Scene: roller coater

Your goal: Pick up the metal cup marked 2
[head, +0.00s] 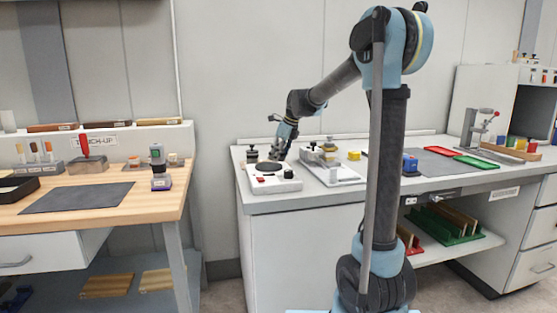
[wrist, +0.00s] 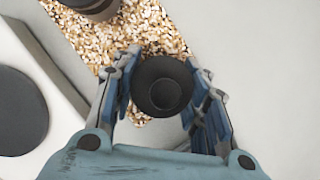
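A dark round-topped piece (wrist: 163,85) with a recessed centre stands between the fingers of my gripper (wrist: 162,60) in the wrist view. It may be the metal cup, but no number 2 is readable. One finger lies close along each side; whether they touch is unclear. A second dark round piece (wrist: 92,6) is cut off at the top edge. In the head view my gripper (head: 275,150) is low behind the white hot-plate-like device (head: 274,186). A small dark-topped metal piece (head: 252,156) stands at that device's back left.
A speckled mat (wrist: 115,45) lies under the pieces. The device's dark disc (wrist: 20,110) is close on the left. A white tray-like apparatus (head: 335,175) stands to the right in the head view. Bare worktop (wrist: 260,60) lies right of my gripper.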

